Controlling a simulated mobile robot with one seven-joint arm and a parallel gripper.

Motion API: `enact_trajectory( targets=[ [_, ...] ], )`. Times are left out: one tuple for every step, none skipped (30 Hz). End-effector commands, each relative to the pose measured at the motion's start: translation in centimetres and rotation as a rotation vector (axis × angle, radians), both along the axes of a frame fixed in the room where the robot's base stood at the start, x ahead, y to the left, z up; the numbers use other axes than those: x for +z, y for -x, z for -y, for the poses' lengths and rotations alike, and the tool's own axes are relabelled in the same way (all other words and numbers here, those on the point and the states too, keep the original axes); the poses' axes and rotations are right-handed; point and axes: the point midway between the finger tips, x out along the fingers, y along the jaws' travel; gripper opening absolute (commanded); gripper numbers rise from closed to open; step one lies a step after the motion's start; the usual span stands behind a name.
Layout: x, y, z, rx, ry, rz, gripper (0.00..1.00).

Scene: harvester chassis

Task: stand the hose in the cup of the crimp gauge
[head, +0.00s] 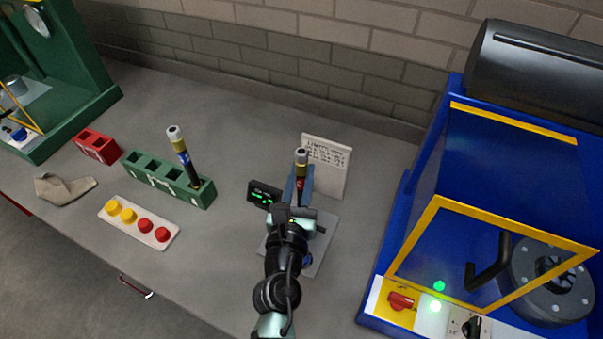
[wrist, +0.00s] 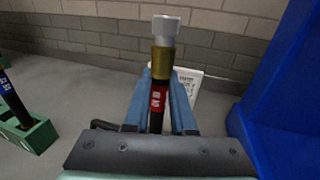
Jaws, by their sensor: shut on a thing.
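The hose (wrist: 162,60) has a silver end, a brass-coloured collar and a black body with a red label. It stands roughly upright between the blue fingers of my gripper (wrist: 160,88), which is shut on it. In the head view the hose (head: 301,157) rises above my gripper (head: 299,186). The crimp gauge shows a black display (head: 264,194) with green lights and a grey base plate (head: 322,250) around my gripper. The cup and the hose's lower end are hidden behind my gripper and arm, so I cannot tell whether they touch.
A green rack (head: 150,172) at left holds another hose (head: 180,147) with a blue label. A button panel (head: 138,222), a red block (head: 97,146) and a tan piece (head: 65,188) lie nearby. A white card (head: 328,163) stands behind. A blue machine (head: 395,245) bounds the right.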

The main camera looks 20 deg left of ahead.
Motion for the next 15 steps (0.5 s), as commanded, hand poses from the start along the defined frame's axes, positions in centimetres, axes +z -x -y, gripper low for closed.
enact_trajectory(
  targets=[
    [-0.2,0.0,0.0,0.001,0.000,0.002,0.00],
    [-0.4,0.0,0.0,0.001,-0.001,0.003,0.00],
    [-0.5,0.0,0.0,0.001,-0.001,0.003,0.00],
    [-0.6,0.0,0.0,0.001,0.000,0.002,0.00],
    [-0.7,0.0,0.0,0.001,0.000,0.002,0.00],
    [-0.8,0.0,0.0,0.001,0.000,0.002,0.00],
    [-0.9,0.0,0.0,0.001,-0.001,0.003,0.00],
    [-1.1,0.0,0.0,0.001,-0.001,0.003,0.00],
    [-1.2,0.0,0.0,0.001,-0.001,0.003,0.00],
    [-1.3,0.0,0.0,0.001,-0.001,0.003,0.00],
    [-1.4,0.0,0.0,0.001,-0.001,0.003,0.00],
    [-1.5,0.0,0.0,0.001,0.000,0.003,0.00],
    [-1.6,0.0,0.0,0.001,0.000,0.003,0.00],
    [-1.8,0.0,0.0,0.001,0.000,0.003,0.00],
    [-1.9,0.0,0.0,0.001,0.000,0.003,0.00]
  ],
)
